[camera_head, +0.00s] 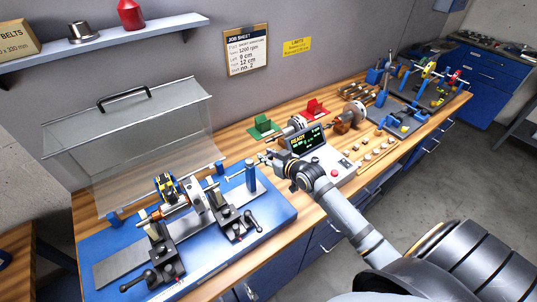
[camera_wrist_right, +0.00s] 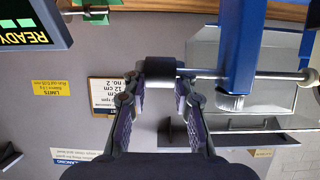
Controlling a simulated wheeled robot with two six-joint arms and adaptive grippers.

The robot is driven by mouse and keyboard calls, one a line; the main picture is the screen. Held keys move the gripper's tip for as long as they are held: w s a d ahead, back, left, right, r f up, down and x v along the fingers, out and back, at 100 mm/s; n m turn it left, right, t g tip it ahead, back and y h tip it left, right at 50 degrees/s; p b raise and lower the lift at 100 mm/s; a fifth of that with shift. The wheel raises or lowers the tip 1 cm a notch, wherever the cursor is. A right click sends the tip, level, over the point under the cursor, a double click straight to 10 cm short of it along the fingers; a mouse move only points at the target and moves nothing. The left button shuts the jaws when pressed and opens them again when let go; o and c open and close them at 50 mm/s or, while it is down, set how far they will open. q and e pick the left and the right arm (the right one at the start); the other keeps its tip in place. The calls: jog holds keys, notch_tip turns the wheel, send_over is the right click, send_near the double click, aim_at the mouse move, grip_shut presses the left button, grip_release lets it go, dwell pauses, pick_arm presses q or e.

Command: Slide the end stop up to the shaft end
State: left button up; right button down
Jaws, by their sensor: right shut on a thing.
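The end stop is a blue post (camera_head: 250,175) at the right end of the blue balancing machine, with a thin rod through its top. The rod points left toward the rotor (camera_head: 168,188), which sits on two dark supports. In the wrist view, the blue post (camera_wrist_right: 240,45) carries the rod (camera_wrist_right: 275,75), whose pale tip is at the far right. My right gripper (camera_head: 266,158) is shut on the grey cylindrical knob (camera_wrist_right: 160,70) at the rod's outer end; its fingers also show in the wrist view (camera_wrist_right: 158,88). Contact between tip and shaft end cannot be made out. My left gripper is not in view.
A readout box (camera_head: 308,143) showing READY stands close to my right gripper. A clear guard with a black handle (camera_head: 122,96) is behind the rotor. Small weights (camera_head: 375,150) and other parts lie farther right. A job sheet (camera_head: 246,52) hangs on the wall.

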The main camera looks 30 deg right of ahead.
jog(key=shift+a+r, duration=0.15)
jog(key=c, duration=1.5)
grip_release()
jog(key=shift+d, duration=0.25)
jog(key=shift+c, duration=0.2)
jog(key=o, duration=0.5)
jog(key=shift+d+f, duration=0.25)
jog(key=shift+d, duration=0.45)
jog(key=shift+c, duration=0.2)
jog(key=shift+a+r, duration=0.1)
jog(key=shift+a, duration=0.25)
jog(key=shift+s+r, duration=0.1)
jog(key=shift+s, duration=0.05)
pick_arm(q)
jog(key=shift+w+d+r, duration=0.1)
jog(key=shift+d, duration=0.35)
pick_arm(e)
jog(key=a+v, duration=0.1)
jog(key=v, duration=0.6)
jog(key=shift+d, duration=0.5)
